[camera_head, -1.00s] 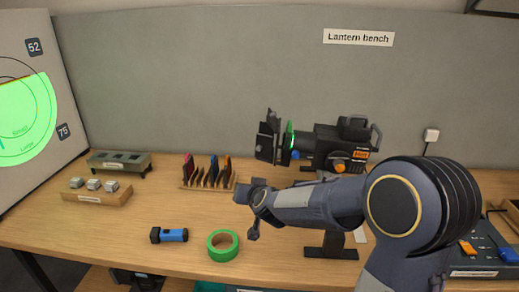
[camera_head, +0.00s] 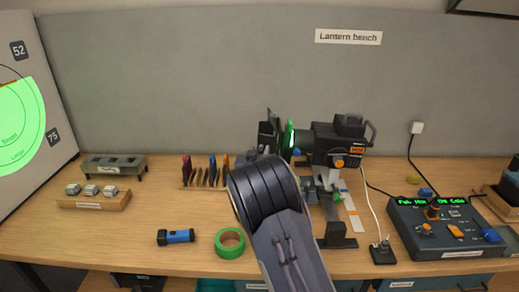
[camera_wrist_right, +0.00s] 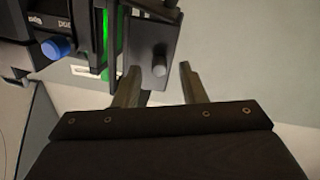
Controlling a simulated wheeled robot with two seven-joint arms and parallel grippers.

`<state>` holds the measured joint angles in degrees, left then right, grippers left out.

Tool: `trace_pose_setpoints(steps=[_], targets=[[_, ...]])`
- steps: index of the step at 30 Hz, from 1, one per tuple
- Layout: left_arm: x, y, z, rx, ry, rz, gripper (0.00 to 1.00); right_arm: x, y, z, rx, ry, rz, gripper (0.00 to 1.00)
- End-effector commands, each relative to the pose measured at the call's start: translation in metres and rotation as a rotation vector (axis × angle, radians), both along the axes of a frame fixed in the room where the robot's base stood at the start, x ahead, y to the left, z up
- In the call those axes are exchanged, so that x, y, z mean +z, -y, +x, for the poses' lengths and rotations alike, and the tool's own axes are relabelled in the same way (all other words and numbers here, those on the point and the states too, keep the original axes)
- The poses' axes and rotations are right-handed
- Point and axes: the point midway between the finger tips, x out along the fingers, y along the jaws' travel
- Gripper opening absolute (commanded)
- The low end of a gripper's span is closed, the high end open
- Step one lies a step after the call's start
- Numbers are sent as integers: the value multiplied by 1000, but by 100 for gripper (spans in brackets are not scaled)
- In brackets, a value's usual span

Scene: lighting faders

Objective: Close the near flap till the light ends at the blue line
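The black lantern (camera_head: 335,140) stands on the bench with a green-lit front. Its dark flaps (camera_head: 268,132) stick out on its left side. In the right wrist view a dark flap (camera_wrist_right: 143,65) with a grey knob (camera_wrist_right: 159,58) is close ahead. My right gripper (camera_wrist_right: 158,84) is open, its fingertips apart around the knob's line, with no clear contact. The green light (camera_head: 18,120) on the left screen has a slanted flat top edge. I cannot make out the blue line. My left gripper is out of view.
A slotted rack of coloured cards (camera_head: 205,172) stands left of the lantern. A blue torch (camera_head: 176,237) and green tape roll (camera_head: 230,243) lie in front. A control desk (camera_head: 448,228), a black plug box (camera_head: 382,253) and cables are at right.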

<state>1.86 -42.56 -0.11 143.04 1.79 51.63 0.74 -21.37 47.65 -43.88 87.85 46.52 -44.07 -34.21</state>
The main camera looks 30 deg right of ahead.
Motion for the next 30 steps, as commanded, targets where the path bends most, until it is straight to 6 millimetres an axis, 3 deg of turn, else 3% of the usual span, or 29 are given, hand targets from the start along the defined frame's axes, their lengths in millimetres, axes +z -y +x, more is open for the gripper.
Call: trace_pose_setpoints(steps=[10, 19, 25, 30], targets=[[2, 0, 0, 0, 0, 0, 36, -1, 4, 4, 1, -1, 1, 38], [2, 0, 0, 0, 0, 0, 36, -1, 4, 4, 1, -1, 1, 0], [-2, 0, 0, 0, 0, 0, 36, -2, 4, 3, 5, 1, 2, 0], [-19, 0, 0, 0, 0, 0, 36, -6, 5, 1, 41, 5, 1, 0]])
